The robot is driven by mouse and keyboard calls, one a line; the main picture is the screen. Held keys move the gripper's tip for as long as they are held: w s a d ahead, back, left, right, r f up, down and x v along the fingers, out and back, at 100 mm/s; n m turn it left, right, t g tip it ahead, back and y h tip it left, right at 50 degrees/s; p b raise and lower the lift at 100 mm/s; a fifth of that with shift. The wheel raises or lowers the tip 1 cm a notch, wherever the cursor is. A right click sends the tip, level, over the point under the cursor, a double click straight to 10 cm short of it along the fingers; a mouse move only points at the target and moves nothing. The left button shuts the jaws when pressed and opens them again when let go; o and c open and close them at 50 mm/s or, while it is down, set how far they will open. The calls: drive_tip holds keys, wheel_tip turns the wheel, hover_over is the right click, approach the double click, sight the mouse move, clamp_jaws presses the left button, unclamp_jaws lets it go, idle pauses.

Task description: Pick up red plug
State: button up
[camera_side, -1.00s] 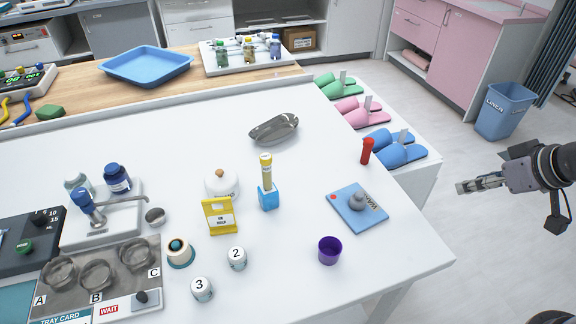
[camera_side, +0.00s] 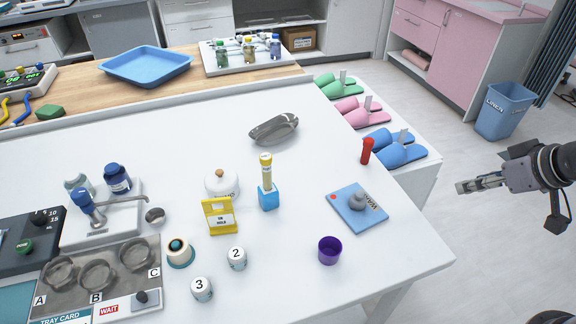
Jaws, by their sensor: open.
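The red plug (camera_side: 367,151) stands upright near the right edge of the white table (camera_side: 330,105). It is a small red cylinder with a wider top. My gripper (camera_side: 461,187) is at the right of the picture, off the table's right side and well apart from the plug. It is open and empty, with its fingers pointing left.
A blue pad with a grey knob (camera_side: 344,214) lies in front of the plug. A purple cup (camera_side: 330,250) is nearer the front edge. Blue slippers (camera_side: 400,152) lie behind the plug on a lower white surface. A grey dish (camera_side: 273,130) is at the back.

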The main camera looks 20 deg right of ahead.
drive_tip(key=shift+r, duration=0.1)
drive_tip(key=w+r+n+g, duration=0.2)
drive_tip(key=w+r, duration=0.2)
drive_tip(key=w, duration=0.3)
drive_tip(key=n+g, duration=0.5)
drive_tip(key=n, duration=0.3)
hover_over(367, 154)
drive_tip(key=d, duration=0.1)
drive_tip(key=f, duration=0.8)
drive_tip(key=shift+w+f, duration=0.45)
drive_tip(key=shift+f, duration=0.4)
drive_tip(key=shift+a+f, duration=0.2)
drive_tip(key=shift+f, duration=4.95)
drive_tip(key=c, duration=0.8)
